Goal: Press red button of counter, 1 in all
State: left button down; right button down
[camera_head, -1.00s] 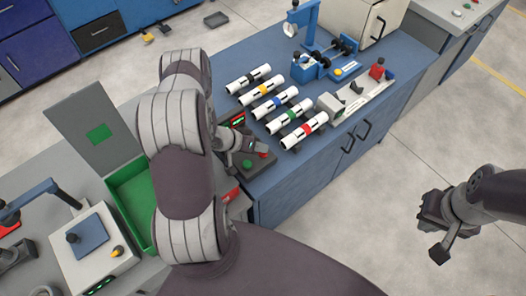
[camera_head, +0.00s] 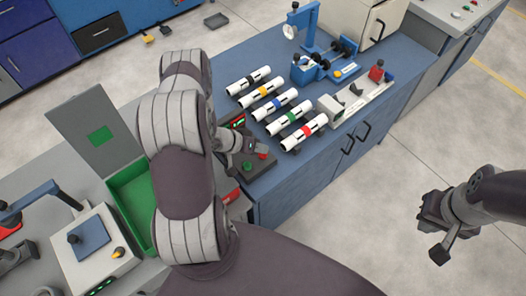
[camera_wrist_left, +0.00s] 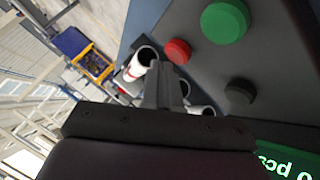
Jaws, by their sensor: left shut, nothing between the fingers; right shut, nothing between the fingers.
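The counter (camera_head: 232,167) is a dark box on the near end of the blue bench, with a lit green display. Its red button (camera_head: 262,156) shows just below my left gripper (camera_head: 262,147), with the green button (camera_head: 247,167) beside it. My left gripper is shut and empty. In the left wrist view, the shut fingers (camera_wrist_left: 166,70) are close beside the red button (camera_wrist_left: 177,52); I cannot tell whether they touch it. The green button (camera_wrist_left: 224,21) and a black button (camera_wrist_left: 240,91) also show there. My right gripper (camera_head: 438,240) is shut and empty over the floor.
Several white pipes with coloured bands (camera_head: 283,104) lie in a row on the blue bench (camera_head: 228,69) beyond the counter. A green bin (camera_head: 131,194) is at the left.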

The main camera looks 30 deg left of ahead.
pick_arm(q)
jog(key=shift+r, duration=0.35)
notch_tip(320, 180, up, 5)
jog(key=p, duration=0.5)
dwell(0.7)
